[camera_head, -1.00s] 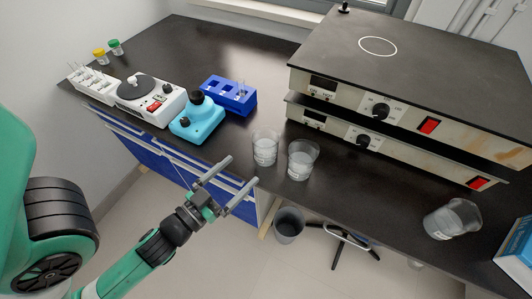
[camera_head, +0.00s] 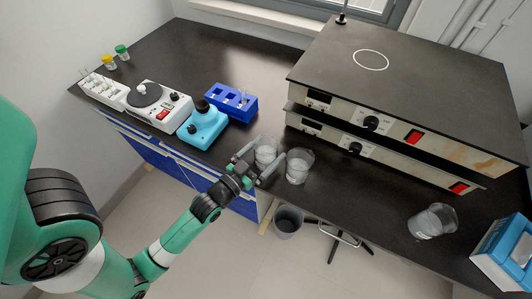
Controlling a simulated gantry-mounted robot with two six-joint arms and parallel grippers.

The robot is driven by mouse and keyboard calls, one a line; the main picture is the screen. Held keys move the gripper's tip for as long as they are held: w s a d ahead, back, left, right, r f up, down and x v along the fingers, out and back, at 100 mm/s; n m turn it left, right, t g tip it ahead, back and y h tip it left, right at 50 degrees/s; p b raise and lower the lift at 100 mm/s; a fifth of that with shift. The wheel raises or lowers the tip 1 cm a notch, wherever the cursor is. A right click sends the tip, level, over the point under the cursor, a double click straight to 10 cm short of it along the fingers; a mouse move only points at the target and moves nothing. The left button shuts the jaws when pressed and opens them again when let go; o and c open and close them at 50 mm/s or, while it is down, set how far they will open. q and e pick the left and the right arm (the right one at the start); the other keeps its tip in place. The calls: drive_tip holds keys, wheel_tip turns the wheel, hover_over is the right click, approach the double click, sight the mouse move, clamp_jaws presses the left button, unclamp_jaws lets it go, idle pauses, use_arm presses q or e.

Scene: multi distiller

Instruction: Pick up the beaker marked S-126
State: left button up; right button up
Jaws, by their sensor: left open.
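Two clear beakers stand upright side by side near the bench's front edge: a left beaker (camera_head: 266,152) and a right beaker (camera_head: 299,167). The markings are too small to read, so I cannot tell which is S-126. My left gripper (camera_head: 262,160) is open. Its two fingers show on either side of the left beaker's lower part; I cannot tell whether they touch it. My right gripper is not in view.
Stacked hotplates (camera_head: 385,110) stand behind the beakers. A blue rack (camera_head: 231,102), a turquoise mixer (camera_head: 203,127) and a white device (camera_head: 152,104) stand to the left. A blue box (camera_head: 503,254) is at far right. The bench between hotplates and tilted beaker is clear.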

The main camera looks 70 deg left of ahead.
use_arm(q)
drive_tip(key=c, duration=1.4)
drive_tip(key=shift+s, duration=0.1)
drive_tip(key=shift+c, duration=0.2)
drive_tip(key=shift+r, duration=0.15)
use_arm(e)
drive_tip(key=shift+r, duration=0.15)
